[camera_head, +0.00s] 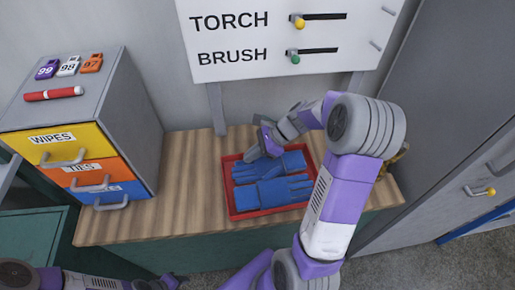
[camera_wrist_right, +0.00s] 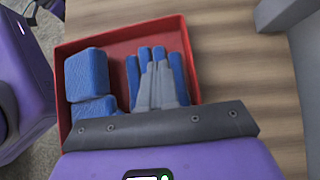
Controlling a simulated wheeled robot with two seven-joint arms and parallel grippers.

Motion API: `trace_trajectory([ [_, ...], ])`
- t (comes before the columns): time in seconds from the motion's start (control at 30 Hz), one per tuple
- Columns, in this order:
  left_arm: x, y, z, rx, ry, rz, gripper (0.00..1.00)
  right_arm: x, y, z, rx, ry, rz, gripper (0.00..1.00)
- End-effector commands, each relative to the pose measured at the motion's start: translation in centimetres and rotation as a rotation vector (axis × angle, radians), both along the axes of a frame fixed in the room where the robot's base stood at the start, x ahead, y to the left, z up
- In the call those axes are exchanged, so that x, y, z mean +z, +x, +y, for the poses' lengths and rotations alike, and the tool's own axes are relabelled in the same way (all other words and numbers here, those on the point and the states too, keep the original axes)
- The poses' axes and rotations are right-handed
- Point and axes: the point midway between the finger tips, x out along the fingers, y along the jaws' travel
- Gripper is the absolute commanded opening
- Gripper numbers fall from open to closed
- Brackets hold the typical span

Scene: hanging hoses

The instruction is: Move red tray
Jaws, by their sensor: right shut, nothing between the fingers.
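The red tray (camera_head: 233,200) lies on the wooden bench top, holding a pair of blue gloves (camera_head: 272,190). My right gripper (camera_head: 258,147) is over the tray's back edge, shut and empty. In the right wrist view the tray (camera_wrist_right: 120,47) fills the left and middle. The grey fingers of my right gripper (camera_wrist_right: 160,85) are together in front of one blue glove (camera_wrist_right: 132,75). I cannot tell whether they touch it. Part of my left arm shows at the bottom left of the head view, but its gripper is out of view.
A drawer cabinet (camera_head: 135,120) stands on the bench's left, with a red marker (camera_head: 53,94) and several numbered tags on top. A grey cabinet (camera_head: 440,110) is at the right. Bench wood (camera_head: 185,185) left of the tray is clear.

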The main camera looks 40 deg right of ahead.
Motion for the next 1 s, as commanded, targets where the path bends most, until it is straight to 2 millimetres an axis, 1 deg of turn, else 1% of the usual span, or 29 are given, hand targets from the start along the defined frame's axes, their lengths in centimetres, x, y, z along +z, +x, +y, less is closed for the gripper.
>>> trace_trajectory([
  [0.03,-0.7,0.0,0.0,0.000,0.000,0.000,0.43,-1.1,0.4,0.8,0.004,0.001,0.001,0.00],
  [0.17,-1.5,0.0,0.0,0.000,0.000,-0.001,0.43,-3.0,1.2,2.4,0.004,0.001,0.002,0.00],
  [0.3,-1.6,0.0,0.0,0.000,0.000,-0.001,0.43,-2.6,2.3,4.3,0.004,-0.001,-0.002,0.00],
  [0.4,-1.8,0.0,0.0,0.000,0.000,-0.001,0.43,-2.6,2.9,5.2,0.003,-0.001,-0.001,0.00],
  [0.57,-1.8,0.0,0.0,0.000,0.000,-0.001,0.43,-2.6,3.2,5.7,0.000,-0.001,0.000,0.00],
  [0.87,-1.8,0.0,0.0,0.000,0.000,-0.001,0.43,-2.5,3.2,5.8,0.000,-0.001,0.000,0.00],
  [0.93,-1.7,0.0,0.0,0.000,0.000,-0.001,0.43,-2.5,3.4,6.2,0.007,-0.001,0.000,0.00],
  [1.0,-1.3,0.0,0.0,0.000,0.000,-0.001,0.43,-2.4,4.1,7.3,0.024,0.000,0.000,0.00],
])
